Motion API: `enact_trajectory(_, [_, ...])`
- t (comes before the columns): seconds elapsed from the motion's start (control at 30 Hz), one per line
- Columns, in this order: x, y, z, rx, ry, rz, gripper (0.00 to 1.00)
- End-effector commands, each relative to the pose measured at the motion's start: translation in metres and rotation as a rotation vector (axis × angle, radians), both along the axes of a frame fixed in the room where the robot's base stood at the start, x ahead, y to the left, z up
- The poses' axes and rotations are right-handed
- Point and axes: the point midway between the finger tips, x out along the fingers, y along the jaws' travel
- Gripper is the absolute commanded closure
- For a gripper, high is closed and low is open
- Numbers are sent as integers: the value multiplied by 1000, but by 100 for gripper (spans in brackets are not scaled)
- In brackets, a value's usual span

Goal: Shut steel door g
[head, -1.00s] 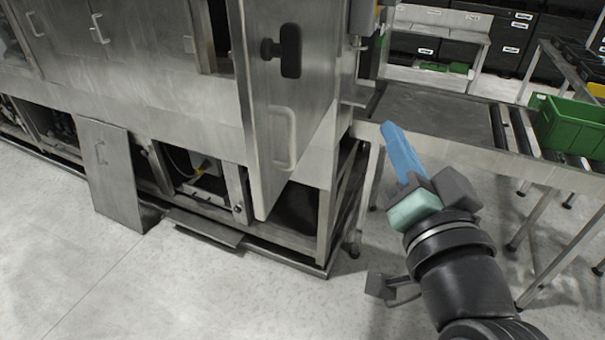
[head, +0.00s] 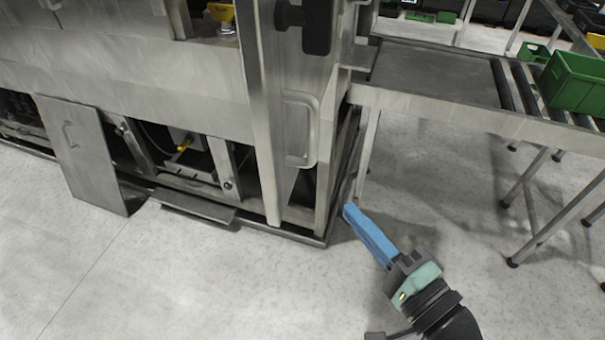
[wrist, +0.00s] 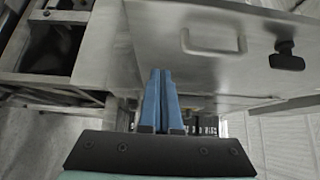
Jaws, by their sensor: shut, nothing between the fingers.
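The steel door (head: 310,80) stands swung open at the right end of the washer and is seen nearly edge-on. It has a bar handle (head: 302,128) and a black latch (head: 308,22) above it. The wrist view shows the door face (wrist: 215,70) with its handle (wrist: 213,42) and latch (wrist: 287,57). My gripper (head: 349,212) has its blue fingers together and empty. It is low, right of the door's bottom corner. In the wrist view the fingertips (wrist: 160,72) overlap the door face; I cannot tell whether they touch it.
The steel washer body (head: 130,60) fills the left, with a loose panel (head: 85,155) leaning at its base. A roller conveyor (head: 430,90) with a green crate (head: 578,80) extends right on legs. The floor in front is clear.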

Motion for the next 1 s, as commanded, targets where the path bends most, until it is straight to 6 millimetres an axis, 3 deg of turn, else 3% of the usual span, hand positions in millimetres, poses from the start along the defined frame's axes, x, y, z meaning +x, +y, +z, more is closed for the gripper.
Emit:
enact_trajectory(0.3, [56, 41, 4, -2, 0, 3, 100])
enact_trajectory(0.6, [60, 75, 2, -1, 0, 2, 100])
enact_trajectory(1.0, [60, 77, 1, -2, -1, 0, 100])
